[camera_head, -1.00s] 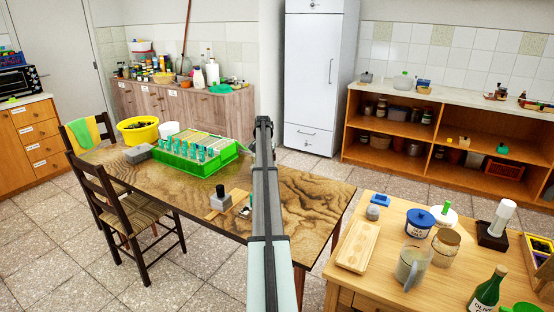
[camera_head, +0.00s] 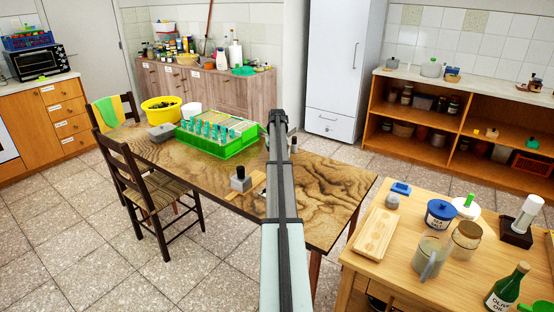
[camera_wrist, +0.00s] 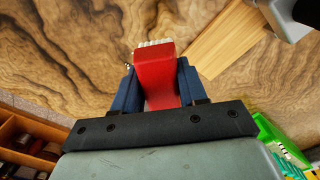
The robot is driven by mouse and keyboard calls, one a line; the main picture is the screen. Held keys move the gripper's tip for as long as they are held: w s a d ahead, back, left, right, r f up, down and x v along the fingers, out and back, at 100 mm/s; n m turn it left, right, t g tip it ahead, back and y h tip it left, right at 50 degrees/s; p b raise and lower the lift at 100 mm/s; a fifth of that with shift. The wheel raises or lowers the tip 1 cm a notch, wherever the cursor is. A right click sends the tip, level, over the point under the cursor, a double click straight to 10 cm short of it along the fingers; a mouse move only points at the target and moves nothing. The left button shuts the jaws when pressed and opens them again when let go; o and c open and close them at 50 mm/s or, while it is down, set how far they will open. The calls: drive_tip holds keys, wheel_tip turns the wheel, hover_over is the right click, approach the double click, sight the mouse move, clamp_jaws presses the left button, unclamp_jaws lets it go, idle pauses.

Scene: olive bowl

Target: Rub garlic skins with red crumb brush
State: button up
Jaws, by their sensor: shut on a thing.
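In the wrist view, my gripper (camera_wrist: 153,85) is shut on the red crumb brush (camera_wrist: 160,72), with one dark blue finger on each side. The brush's pale bristles (camera_wrist: 154,44) point away from the wrist, above the wood-grained table (camera_wrist: 60,50). I cannot tell whether they touch it. In the head view my arm hides the gripper and the brush. No garlic skins can be made out for certain. A tiny speck beside the left finger is too small to identify.
A light wooden board (camera_wrist: 222,42) lies close to the brush. A green rack of teal-capped pieces (camera_head: 218,146) and a yellow bowl (camera_head: 163,108) stand farther back on the table (camera_head: 330,190). A side table holds a jug (camera_head: 427,258) and a bottle (camera_head: 508,287).

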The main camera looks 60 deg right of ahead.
drive_tip(key=shift+f, duration=4.1)
drive_tip(key=shift+d+r, duration=0.1)
drive_tip(key=shift+d, duration=0.5)
drive_tip(key=shift+c, duration=0.5)
drive_tip(key=shift+w+d, duration=0.1)
drive_tip(key=shift+d, duration=4.8)
drive_tip(key=shift+a, duration=5.55)
drive_tip(key=shift+w+d, duration=0.1)
drive_tip(key=shift+w, duration=0.55)
drive_tip(key=shift+s+d, duration=0.15)
drive_tip(key=shift+d, duration=5.3)
drive_tip(key=shift+s+a, duration=0.1)
drive_tip(key=shift+a, duration=5.45)
drive_tip(key=shift+r, duration=4.05)
